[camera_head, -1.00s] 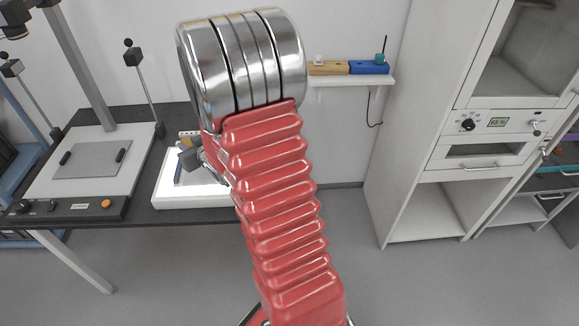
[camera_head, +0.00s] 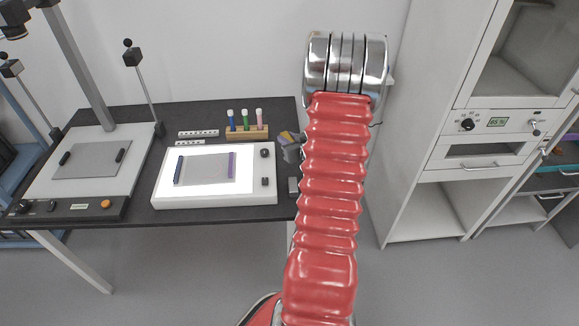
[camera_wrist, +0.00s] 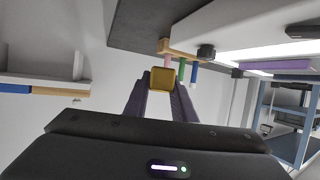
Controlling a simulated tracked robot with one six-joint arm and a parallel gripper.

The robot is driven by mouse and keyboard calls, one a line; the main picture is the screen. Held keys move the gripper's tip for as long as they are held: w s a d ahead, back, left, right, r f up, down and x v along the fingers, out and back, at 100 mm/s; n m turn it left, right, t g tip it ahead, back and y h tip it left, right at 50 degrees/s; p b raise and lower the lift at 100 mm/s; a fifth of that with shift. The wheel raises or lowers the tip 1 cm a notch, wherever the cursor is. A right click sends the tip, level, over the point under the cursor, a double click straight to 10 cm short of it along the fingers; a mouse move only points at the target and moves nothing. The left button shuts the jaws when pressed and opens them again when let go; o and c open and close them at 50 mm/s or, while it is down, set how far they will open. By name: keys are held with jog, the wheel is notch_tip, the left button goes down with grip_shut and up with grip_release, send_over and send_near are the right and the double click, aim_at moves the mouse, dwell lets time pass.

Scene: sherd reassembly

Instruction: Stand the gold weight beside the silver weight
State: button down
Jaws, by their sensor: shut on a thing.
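My gripper (camera_head: 289,147) is at the right end of the dark table, right of the white light box. In the wrist view its two fingers (camera_wrist: 163,88) are closed on the gold weight (camera_wrist: 164,78), a small gold block. In the head view a bit of the gold weight (camera_head: 287,135) shows at the gripper's tip. I cannot tell its height above the table. A small grey block (camera_head: 293,186) is by the table's right edge, nearer to me; I cannot tell whether it is the silver weight. I see no clear silver weight in the wrist view.
The light box (camera_head: 215,200) with black knobs fills the table's middle. A wooden rack (camera_head: 246,133) of coloured tubes stands behind it, left of my gripper. A copy stand (camera_head: 60,185) is at left, a white cabinet (camera_head: 415,180) at right. My arm hides the wall shelf in the head view.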

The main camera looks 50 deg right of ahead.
jog(key=shift+s+d, duration=0.35)
jog(key=shift+s, duration=0.05)
jog(key=shift+f, duration=3)
jog(key=shift+f, duration=2.05)
jog(key=c, duration=1.5)
grip_release()
jog(key=shift+f, duration=0.15)
